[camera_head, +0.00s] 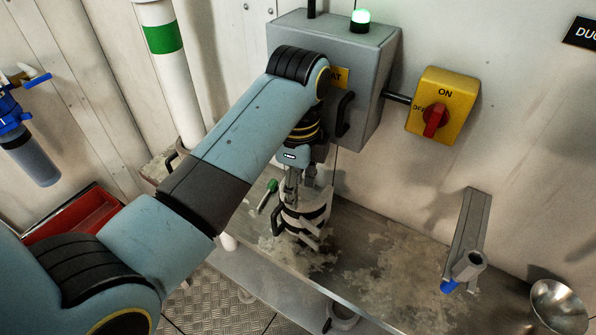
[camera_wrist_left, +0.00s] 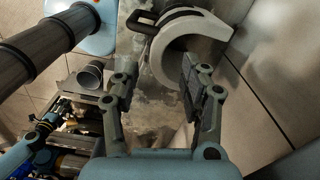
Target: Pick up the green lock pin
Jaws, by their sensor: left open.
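The green lock pin (camera_head: 270,187) shows in the head view as a green knob on a thin grey shaft. It is just left of a pale round fitting (camera_head: 318,196) with dark bands and handles, above the metal bench. Whether the pin touches the fitting is unclear. My left gripper (camera_head: 291,200) points down at the fitting, right of the pin. In the left wrist view its two fingers (camera_wrist_left: 162,92) are apart with nothing held between them. A pale ring with a black handle (camera_wrist_left: 190,32) is beyond the fingers there. I cannot make out the green pin in that view. My right gripper is not in view.
A grey wall box (camera_head: 372,60) with a green lamp is behind my arm. A yellow switch box (camera_head: 455,90) is to its right. A grey wall bracket (camera_head: 470,225) and a metal bowl (camera_head: 560,305) are at the right. The bench (camera_head: 375,270) has bare room between.

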